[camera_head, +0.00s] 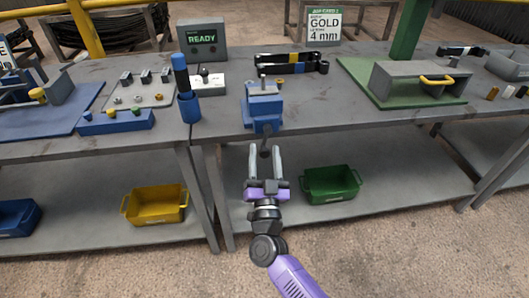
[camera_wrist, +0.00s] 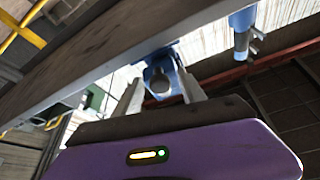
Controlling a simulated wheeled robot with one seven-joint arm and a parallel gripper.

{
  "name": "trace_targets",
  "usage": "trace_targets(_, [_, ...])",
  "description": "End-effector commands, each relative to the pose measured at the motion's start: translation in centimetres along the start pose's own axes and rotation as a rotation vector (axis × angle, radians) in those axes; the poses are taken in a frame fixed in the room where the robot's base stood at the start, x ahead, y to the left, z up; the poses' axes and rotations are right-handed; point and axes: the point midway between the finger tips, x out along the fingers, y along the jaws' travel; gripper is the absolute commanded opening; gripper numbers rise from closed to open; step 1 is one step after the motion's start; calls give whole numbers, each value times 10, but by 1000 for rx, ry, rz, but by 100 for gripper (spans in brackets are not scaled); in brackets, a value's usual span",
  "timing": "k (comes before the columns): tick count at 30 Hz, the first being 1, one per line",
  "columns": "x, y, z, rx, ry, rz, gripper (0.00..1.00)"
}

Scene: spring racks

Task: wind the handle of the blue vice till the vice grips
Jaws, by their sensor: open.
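The blue vice (camera_head: 263,108) is mounted at the front edge of the grey workbench, near the middle of the head view. I cannot tell whether either finger touches the handle.
The workbench (camera_head: 330,115) carries a blue cup (camera_head: 189,106) left of the vice, a dark damper-like part (camera_head: 290,63) behind it, and a green board (camera_head: 385,95) at right. On the lower shelf are a yellow bin (camera_head: 156,206) and a green bin (camera_head: 331,186).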

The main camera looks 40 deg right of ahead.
Motion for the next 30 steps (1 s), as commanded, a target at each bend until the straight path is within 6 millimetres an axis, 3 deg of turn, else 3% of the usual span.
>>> trace_targets(10, [5, 0, 1, 0, -2, 0, 48])
trace_targets(15, [4, 0, 1, 1, -2, 0, 15])
trace_targets(18, [4, 0, 1, 1, -2, 0, 0])
trace_targets(30, [5, -5, -1, 58, -2, 22, 0])
